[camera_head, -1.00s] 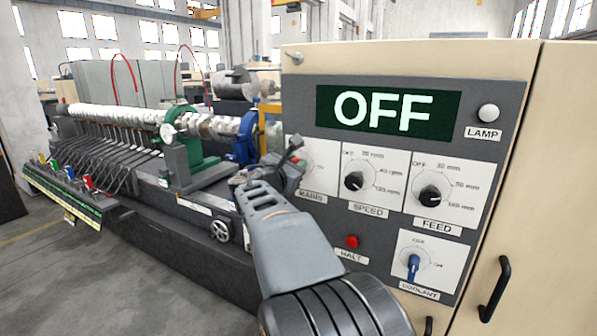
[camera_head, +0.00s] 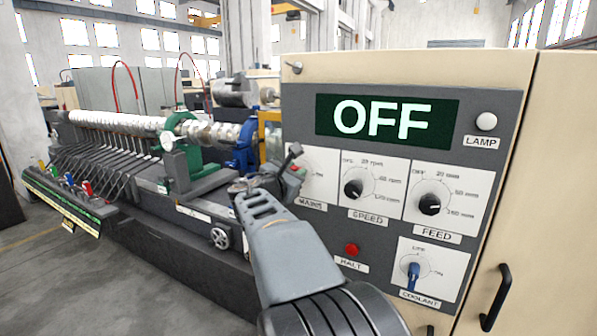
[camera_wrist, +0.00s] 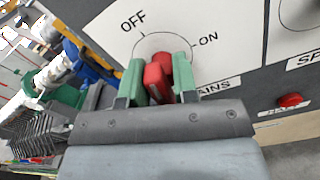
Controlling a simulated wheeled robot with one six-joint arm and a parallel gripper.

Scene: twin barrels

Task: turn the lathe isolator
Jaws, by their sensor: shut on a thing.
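The lathe isolator is the red handle (camera_wrist: 158,78) on the white MAINS plate, marked OFF at upper left and ON at right in the wrist view. My gripper (camera_wrist: 160,82) has its two green pads on either side of the red handle and is shut on it. The handle runs roughly up and down in the wrist view; its exact setting is hard to tell. The display (camera_head: 385,118) reads OFF.
To the right of MAINS are the SPEED knob (camera_head: 354,188) and FEED knob (camera_head: 430,203). Below are the red HALT button (camera_head: 351,250) and blue COOLANT switch (camera_head: 413,274). The lathe (camera_head: 140,170) stretches away at left, with open floor in front.

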